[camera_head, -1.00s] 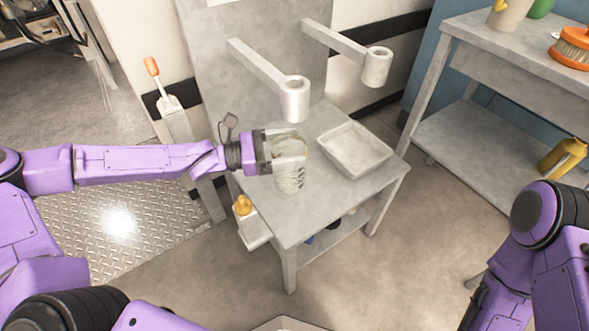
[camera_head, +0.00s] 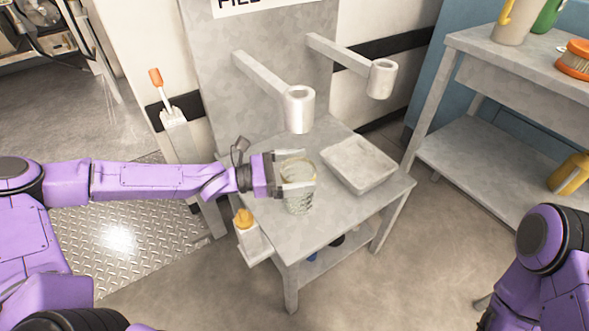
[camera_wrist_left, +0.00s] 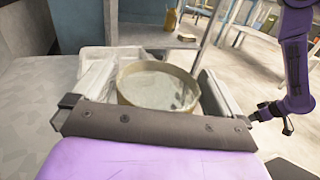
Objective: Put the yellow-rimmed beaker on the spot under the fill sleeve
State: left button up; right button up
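The yellow-rimmed beaker (camera_head: 299,203) is clear and stands upright on the grey table (camera_head: 325,225), in front of the left sleeve. My left gripper (camera_head: 296,174) has its fingers on both sides of the beaker, just below the rim. In the left wrist view the beaker's rim (camera_wrist_left: 158,84) nearly fills the space between the fingers; I cannot tell whether they press on it. One white sleeve (camera_head: 299,108) hangs on an arm behind the beaker, and a second sleeve (camera_head: 382,79) is to its right. The table spot under the sleeves is not clearly marked.
A shallow grey tray (camera_head: 358,165) lies on the table to the right of the beaker. A lever with an orange handle (camera_head: 155,78) stands behind my left arm. A workbench (camera_head: 475,52) is at right.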

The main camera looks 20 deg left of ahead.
pick_arm(q)
jog(key=shift+a+r+p, duration=0.15)
jog(key=shift+r+p, duration=0.15)
jog(key=shift+p, duration=0.05)
jog(key=p+v, duration=0.5)
jog(key=v, duration=0.6)
jog(key=shift+s+a+f, duration=0.2)
jog(key=shift+a, duration=0.1)
